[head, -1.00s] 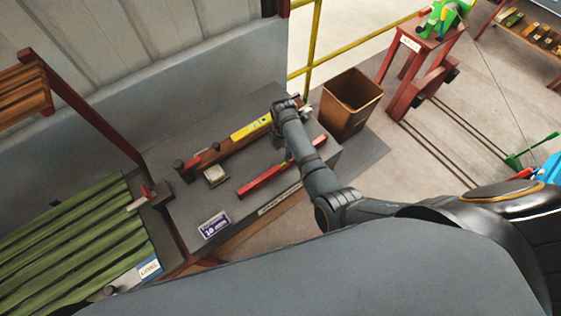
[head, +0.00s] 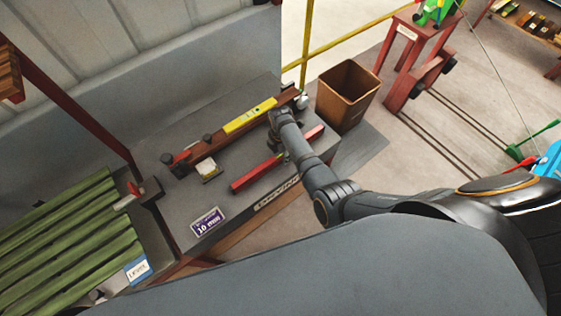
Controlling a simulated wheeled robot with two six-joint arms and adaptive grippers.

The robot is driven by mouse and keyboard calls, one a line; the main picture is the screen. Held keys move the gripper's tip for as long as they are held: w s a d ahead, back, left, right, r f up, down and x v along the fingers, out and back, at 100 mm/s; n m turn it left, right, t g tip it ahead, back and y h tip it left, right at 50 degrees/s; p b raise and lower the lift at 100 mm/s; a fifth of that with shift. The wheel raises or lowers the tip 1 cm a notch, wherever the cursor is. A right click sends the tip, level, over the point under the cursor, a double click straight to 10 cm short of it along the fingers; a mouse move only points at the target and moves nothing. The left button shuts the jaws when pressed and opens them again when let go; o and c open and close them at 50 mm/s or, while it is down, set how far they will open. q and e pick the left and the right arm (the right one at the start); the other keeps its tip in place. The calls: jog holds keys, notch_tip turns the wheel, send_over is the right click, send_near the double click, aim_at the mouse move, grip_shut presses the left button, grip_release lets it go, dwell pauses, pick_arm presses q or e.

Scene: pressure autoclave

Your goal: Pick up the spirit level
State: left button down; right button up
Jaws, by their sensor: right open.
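A yellow bar (head: 250,115) that looks like a spirit level lies along a brown beam at the back of the grey bench. A red bar (head: 250,178) with a small yellow-green spot lies in front of it, partly hidden by my right arm. My right gripper (head: 275,146) is open and points down between the two bars, close to the red one. Its fingertips are small and partly hidden, and I cannot tell whether they touch the red bar. My left gripper is out of view.
The grey bench (head: 235,205) also holds a small pale block (head: 208,168) and a purple-and-white "10 mm" card (head: 207,221). A brown bin (head: 347,95) stands right of the bench. Green slats (head: 65,235) with a "LEVEL" label lie at left.

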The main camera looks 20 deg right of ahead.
jog(key=shift+w+f, duration=0.1)
jog(key=shift+f, duration=0.5)
jog(key=shift+r, duration=0.15)
grip_shut()
jog(key=shift+r, duration=0.1)
